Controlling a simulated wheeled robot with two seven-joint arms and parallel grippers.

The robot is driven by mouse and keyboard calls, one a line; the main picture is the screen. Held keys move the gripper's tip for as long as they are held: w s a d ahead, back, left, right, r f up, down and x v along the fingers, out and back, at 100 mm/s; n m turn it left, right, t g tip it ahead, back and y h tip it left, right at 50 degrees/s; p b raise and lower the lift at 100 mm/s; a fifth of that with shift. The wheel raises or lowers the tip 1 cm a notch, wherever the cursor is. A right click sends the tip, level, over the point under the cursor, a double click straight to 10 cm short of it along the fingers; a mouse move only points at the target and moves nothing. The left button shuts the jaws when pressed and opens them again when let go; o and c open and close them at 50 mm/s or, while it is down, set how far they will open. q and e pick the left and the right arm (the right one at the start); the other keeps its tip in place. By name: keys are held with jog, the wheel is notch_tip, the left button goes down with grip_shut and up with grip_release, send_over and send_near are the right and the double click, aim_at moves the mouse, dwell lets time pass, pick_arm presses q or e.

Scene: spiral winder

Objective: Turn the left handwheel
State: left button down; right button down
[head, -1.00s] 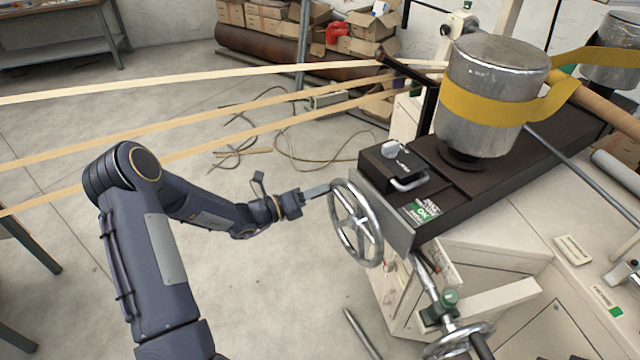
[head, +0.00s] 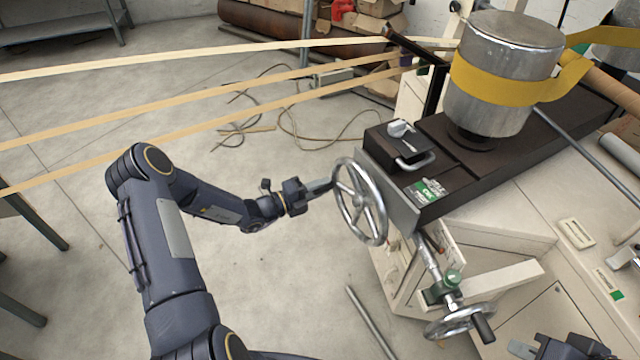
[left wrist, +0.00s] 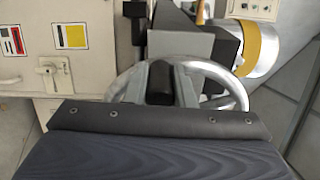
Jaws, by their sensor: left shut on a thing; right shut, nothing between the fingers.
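The left handwheel (head: 381,228) is a silver spoked wheel on the near end of the dark machine beam. My left gripper (head: 328,186) is at the upper left of its rim, shut on the handwheel. The exact contact is too small to make out. A dark cylindrical piece (left wrist: 160,82) shows in front of the wheel. My right gripper (head: 522,349) is shut and empty at the bottom right edge, partly cut off.
A second handwheel (head: 447,327) with a black handle sits lower right on a slanted shaft. A metal drum with a yellow band (head: 490,85) stands on the beam. Pale strips (head: 200,115) cross behind my left arm.

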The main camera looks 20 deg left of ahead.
pick_arm(q)
jog(key=shift+f, duration=0.15)
jog(key=c, duration=1.2)
grip_release()
jog(key=shift+c, duration=0.2)
jog(key=b+v, duration=0.1)
jog(key=v, duration=0.7)
